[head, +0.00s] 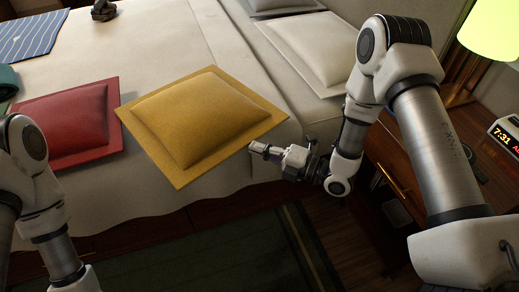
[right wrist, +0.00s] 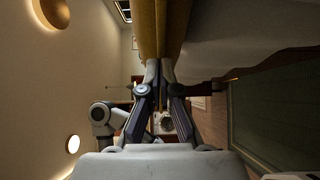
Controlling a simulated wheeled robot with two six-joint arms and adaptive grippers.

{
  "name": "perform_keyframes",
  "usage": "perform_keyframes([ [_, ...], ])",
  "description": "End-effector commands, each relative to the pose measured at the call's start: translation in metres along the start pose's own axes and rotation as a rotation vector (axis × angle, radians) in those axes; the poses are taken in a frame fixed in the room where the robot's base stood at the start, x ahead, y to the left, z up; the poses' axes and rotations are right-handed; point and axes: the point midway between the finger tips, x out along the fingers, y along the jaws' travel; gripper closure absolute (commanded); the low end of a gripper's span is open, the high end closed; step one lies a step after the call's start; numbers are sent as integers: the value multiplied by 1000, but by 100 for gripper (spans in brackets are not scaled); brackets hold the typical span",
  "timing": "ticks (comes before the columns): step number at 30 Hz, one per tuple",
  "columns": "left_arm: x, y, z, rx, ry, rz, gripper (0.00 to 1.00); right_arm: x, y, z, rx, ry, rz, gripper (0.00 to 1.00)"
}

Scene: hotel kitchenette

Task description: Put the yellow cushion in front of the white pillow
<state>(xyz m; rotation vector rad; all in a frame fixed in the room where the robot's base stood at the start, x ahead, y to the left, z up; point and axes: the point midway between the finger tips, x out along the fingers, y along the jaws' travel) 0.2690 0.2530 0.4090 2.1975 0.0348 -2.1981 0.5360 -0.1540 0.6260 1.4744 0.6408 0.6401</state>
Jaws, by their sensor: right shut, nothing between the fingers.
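The yellow cushion (head: 200,115) lies flat near the front edge of the bed, between the red cushion and the white pillow. The white pillow (head: 315,48) lies on the bed further back and to the right, apart from the yellow cushion. My right gripper (head: 258,148) is at the yellow cushion's front right edge, shut with nothing held. In the right wrist view its fingertips (right wrist: 160,66) are together, close to the yellow cushion (right wrist: 165,25); whether they touch it I cannot tell. My left arm shows at the left, its gripper out of view.
A red cushion (head: 75,125) lies left of the yellow one. Another pillow (head: 280,5) is at the back. A wooden nightstand (head: 425,165) with a lamp (head: 493,28) and a clock (head: 507,135) stands at the right.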

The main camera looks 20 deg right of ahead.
Motion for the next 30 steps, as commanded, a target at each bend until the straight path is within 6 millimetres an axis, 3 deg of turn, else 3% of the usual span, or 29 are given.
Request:
perform_keyframes([
  [7,0,0,0,0,0,0,65,1,0,1,-1,0,0,100],
  [11,4,0,0,0,0,0,65,12,-2,11,-4,2,1,100],
  [24,35,0,0,0,0,0,65,98,-4,97,-6,2,3,100],
  [30,42,0,0,0,0,0,65,120,-1,120,-1,0,1,100],
])
